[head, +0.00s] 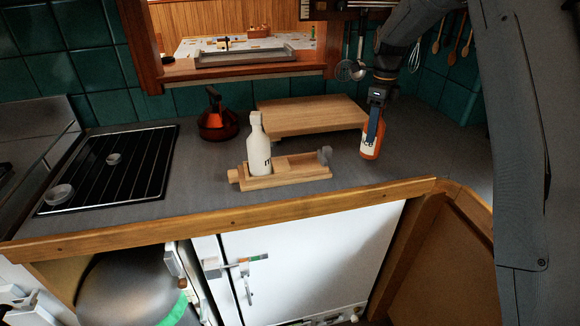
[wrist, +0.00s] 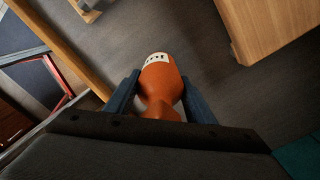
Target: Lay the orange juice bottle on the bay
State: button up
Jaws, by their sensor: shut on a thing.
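The orange juice bottle (head: 370,148), orange with a white label, hangs roughly upright, bottom down, below my gripper (head: 375,118) at the right of the counter. In the wrist view the bottle (wrist: 160,88) sits between the two blue fingers of my gripper (wrist: 159,80), which is shut on it. I cannot tell whether its base touches the counter. A low wooden holder (head: 290,179), perhaps the bay, stands left of the bottle near the counter's front. A white bottle (head: 259,152) stands upright in its left part; its right part looks empty, with a grey piece (head: 325,155) at the end.
A raised wooden board (head: 310,115) lies behind the holder, left of my gripper; it also shows in the wrist view (wrist: 275,28). A red kettle (head: 217,122) and a black hob (head: 110,165) are to the left. Grey counter (head: 405,170) is clear around the held bottle.

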jog(key=shift+r+p, duration=1)
jog(key=shift+r, duration=1.2)
